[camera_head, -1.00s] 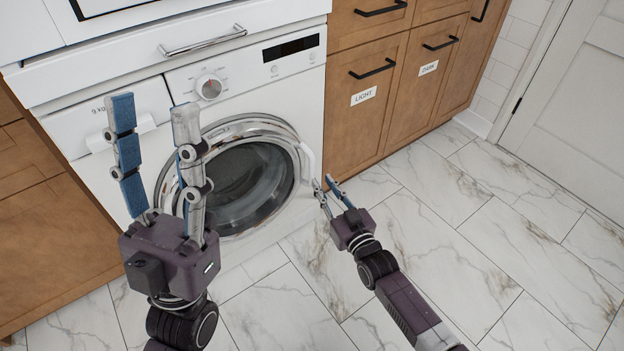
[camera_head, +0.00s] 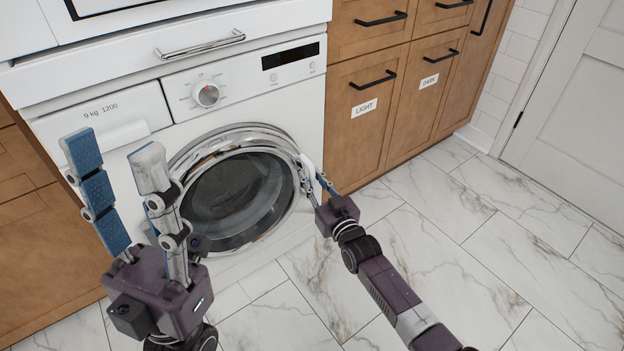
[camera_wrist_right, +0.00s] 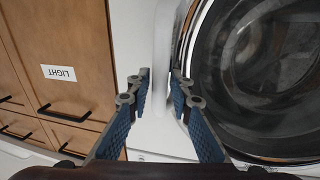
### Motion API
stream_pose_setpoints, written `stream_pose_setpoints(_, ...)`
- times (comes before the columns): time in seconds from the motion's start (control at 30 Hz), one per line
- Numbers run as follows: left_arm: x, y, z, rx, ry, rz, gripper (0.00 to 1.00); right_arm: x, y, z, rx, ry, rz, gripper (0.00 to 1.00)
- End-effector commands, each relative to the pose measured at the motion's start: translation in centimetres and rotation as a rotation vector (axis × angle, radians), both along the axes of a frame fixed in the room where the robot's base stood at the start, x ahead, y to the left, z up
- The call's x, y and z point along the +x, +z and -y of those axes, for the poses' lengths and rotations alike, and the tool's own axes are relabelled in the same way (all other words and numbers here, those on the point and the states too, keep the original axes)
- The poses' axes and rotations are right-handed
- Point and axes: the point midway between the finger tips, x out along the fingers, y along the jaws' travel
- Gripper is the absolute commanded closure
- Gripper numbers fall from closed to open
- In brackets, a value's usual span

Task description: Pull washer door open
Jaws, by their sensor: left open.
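The washer (camera_head: 140,165) is white, with a round chrome-rimmed door (camera_head: 235,200) that looks shut. Its white door handle (camera_head: 309,167) is on the right side of the rim, partly hidden by my right gripper (camera_head: 311,183). In the right wrist view, the handle (camera_wrist_right: 163,50) lies between and beyond the two fingertips of my right gripper (camera_wrist_right: 160,82). Those fingers are apart, and contact with the handle cannot be told. My left gripper (camera_head: 114,150) is open and empty, in front of the washer's left side, hiding part of the door's left edge.
Wooden cabinets labelled LIGHT (camera_head: 363,108) and DARK (camera_head: 429,80) stand right of the washer. The marble-tile floor (camera_head: 470,235) is clear on the right, up to a white room door (camera_head: 575,100).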

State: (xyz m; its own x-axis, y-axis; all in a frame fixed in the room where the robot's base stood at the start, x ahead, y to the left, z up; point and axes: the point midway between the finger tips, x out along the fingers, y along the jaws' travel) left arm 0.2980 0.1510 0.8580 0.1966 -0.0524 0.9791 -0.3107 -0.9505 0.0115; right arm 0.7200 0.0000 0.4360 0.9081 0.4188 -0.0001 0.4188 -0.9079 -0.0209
Motion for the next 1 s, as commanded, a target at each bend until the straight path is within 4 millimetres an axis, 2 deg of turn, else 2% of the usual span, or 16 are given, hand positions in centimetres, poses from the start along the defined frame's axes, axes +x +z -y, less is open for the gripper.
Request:
stream_pose_setpoints(0.03, 0.0, 0.0, 0.0, 0.0, 0.0, -0.001, 0.57, 0.0, 0.0, 0.0, 0.0, 0.0, 0.0, 0.83)
stream_pose_setpoints(0.2, 0.0, 0.0, 0.0, 0.0, 0.0, -0.001, 0.57, 0.0, 0.0, 0.0, 0.0, 0.0, 0.0, 1.0)
stream_pose_setpoints(0.67, 0.0, 0.1, 0.0, 0.001, 0.0, -0.002, 0.57, -0.2, 0.0, 0.1, 0.0, -0.003, 0.0, 1.0)
stream_pose_setpoints(1.0, 0.1, 1.7, 0.0, 0.001, 0.0, -0.002, 0.57, -1.6, 0.1, 0.7, 0.003, -0.038, -0.003, 1.0)
